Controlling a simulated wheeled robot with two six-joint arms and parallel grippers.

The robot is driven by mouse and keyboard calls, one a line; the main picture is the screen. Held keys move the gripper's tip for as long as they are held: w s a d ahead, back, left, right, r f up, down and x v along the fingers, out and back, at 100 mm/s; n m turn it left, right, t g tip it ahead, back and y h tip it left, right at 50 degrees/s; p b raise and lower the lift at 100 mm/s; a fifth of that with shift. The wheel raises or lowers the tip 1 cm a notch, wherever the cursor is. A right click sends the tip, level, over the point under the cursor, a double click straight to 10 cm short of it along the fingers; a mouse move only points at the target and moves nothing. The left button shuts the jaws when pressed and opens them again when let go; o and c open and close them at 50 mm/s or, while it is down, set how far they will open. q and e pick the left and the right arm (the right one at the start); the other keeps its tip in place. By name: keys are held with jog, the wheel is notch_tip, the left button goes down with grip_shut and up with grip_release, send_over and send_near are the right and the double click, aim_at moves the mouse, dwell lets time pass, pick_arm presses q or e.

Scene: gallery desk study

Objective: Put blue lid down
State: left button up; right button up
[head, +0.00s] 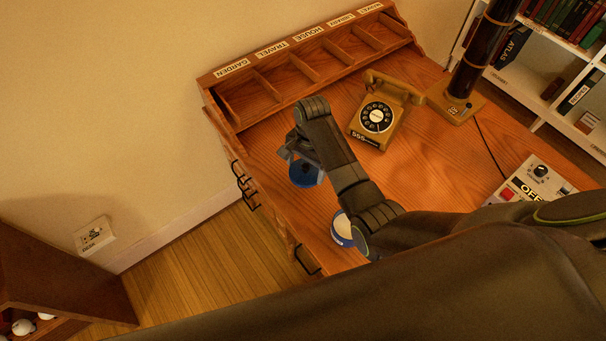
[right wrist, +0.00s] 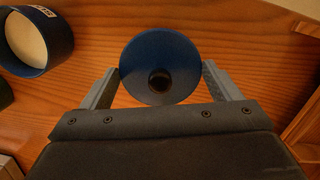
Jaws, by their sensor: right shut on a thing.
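The blue lid (right wrist: 160,62) is a round disc with a dark round knob or hole at its middle. My right gripper (right wrist: 160,82) is shut on it, with one finger at each side of its rim in the right wrist view. In the head view the blue lid (head: 305,172) shows below my right gripper (head: 303,158), over the left part of the desk (head: 420,165). I cannot tell whether the lid touches the desk. A blue and white round container (head: 342,230) stands on the desk, partly hidden by my arm; its open top shows in the right wrist view (right wrist: 38,68). My left gripper is not in view.
A labelled wooden sorter (head: 310,62) runs along the desk's back. A dark cylinder on a stand (head: 480,50) and a control box (head: 535,180) are at the right.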

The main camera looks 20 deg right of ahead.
aim_at(305, 179)
notch_tip(305, 179, down, 2)
jog(key=shift+f, duration=0.1)
notch_tip(305, 179, down, 4)
jog(key=shift+w+f, duration=0.1)
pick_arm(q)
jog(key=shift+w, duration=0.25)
pick_arm(e)
jog(key=shift+f, duration=0.15)
jog(key=shift+f, duration=0.2)
jog(key=o, duration=0.8)
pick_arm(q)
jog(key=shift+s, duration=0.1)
pick_arm(e)
jog(key=shift+o, duration=0.2)
jog(key=shift+r, duration=0.15)
